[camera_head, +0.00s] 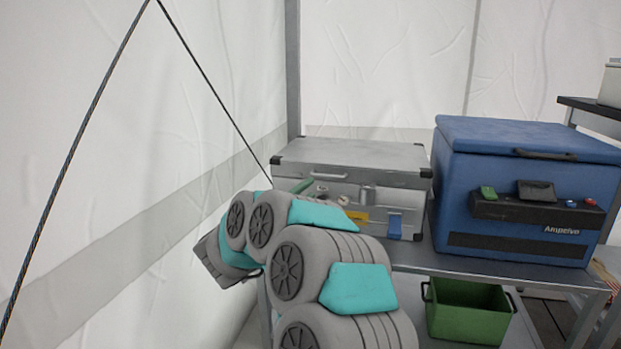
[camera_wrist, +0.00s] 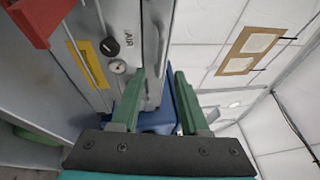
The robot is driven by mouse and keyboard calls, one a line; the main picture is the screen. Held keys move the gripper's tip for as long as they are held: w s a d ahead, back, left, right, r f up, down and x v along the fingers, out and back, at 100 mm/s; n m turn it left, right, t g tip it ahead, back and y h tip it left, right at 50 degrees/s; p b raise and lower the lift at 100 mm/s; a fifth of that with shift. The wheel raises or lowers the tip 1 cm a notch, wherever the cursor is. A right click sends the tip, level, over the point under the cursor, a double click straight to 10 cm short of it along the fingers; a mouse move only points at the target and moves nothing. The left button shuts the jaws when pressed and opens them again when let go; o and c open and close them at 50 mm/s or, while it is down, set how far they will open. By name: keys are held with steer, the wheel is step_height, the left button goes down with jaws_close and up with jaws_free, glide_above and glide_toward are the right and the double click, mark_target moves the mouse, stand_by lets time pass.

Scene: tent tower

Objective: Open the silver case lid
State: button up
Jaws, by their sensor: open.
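The silver case (camera_head: 350,158) stands on the metal table, its lid down and shut. Its front has a handle, a latch (camera_head: 367,194), a yellow label (camera_head: 355,216) and a blue tag (camera_head: 394,224). My arm covers the lower left of the front. In the wrist view the case front (camera_wrist: 95,20) fills the left side, with a gauge and a black knob. My gripper (camera_wrist: 158,82) is open, its two green fingers apart near the case's edge. In the head view one green finger shows before the case front; the rest is hidden. I cannot tell whether it touches the case.
A blue cooler box (camera_head: 530,190) stands close to the right of the case. A green bin (camera_head: 467,310) sits on the shelf below the table (camera_head: 470,268). White tent walls rise close behind and to the left. A dark cable hangs at the left.

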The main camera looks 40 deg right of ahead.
mark_target(326, 177)
steer(key=x, duration=0.7)
steer(key=shift+d+r, duration=0.1)
steer(key=shift+d, duration=0.2)
jaws_close()
stand_by(1.2)
